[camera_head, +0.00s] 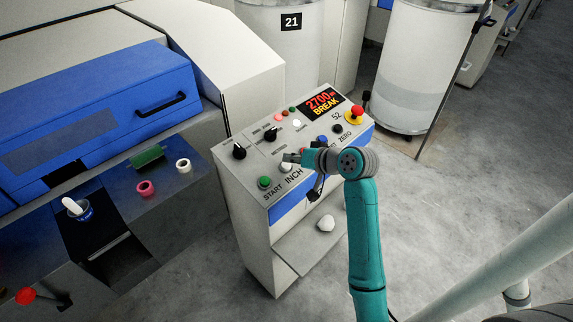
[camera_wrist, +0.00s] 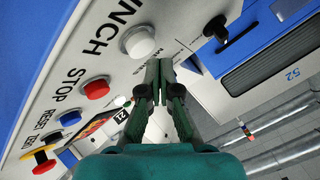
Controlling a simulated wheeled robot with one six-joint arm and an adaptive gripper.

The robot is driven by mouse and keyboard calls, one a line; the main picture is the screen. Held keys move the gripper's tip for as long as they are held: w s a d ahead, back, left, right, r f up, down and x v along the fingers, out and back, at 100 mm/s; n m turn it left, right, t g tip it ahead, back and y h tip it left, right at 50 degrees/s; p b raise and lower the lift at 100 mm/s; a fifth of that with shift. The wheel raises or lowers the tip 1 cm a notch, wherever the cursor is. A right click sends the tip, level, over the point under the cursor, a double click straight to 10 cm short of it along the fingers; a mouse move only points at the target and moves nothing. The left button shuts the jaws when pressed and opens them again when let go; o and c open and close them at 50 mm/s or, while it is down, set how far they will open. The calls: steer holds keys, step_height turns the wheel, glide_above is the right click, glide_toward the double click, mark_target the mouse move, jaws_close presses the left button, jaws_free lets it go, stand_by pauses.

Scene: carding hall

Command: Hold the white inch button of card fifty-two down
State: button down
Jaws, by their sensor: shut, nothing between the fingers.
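The control panel (camera_head: 258,181) of card 52 tops a pale cabinet. Its white button (camera_head: 286,168) sits above the word INCH, right of a green START button (camera_head: 264,182). In the wrist view the white button (camera_wrist: 138,42) stands out beside INCH. My gripper (camera_head: 290,157) is shut and empty over the panel. In the wrist view its closed fingertips (camera_wrist: 160,64) are just beside the white button, toward the lower right. I cannot tell whether they touch it. The display (camera_head: 323,104) reads 2700 m and BREAK.
A red STOP button (camera_wrist: 96,88), a blue button (camera_wrist: 70,117) and a black knob (camera_wrist: 215,28) are close by. A red emergency knob (camera_head: 356,112) stands at the panel's far right. A white lump (camera_head: 326,223) lies on the ledge below. White cans stand behind.

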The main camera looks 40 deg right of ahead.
steer(key=shift+f, duration=0.2)
stand_by(0.3)
steer(key=shift+w+f, duration=0.1)
steer(key=shift+f, duration=0.15)
steer(key=shift+w+f, duration=0.15)
steer(key=shift+f, duration=0.3)
stand_by(1.1)
steer(key=shift+r, duration=0.1)
stand_by(2.7)
steer(key=shift+s+r, duration=0.25)
steer(key=shift+r, duration=0.55)
steer(key=shift+r, duration=0.1)
steer(key=shift+s+r, duration=0.2)
steer(key=shift+r, duration=0.55)
steer(key=shift+s+r, duration=0.2)
steer(key=shift+r, duration=0.6)
steer(key=shift+s+r, duration=0.2)
steer(key=shift+r, duration=0.55)
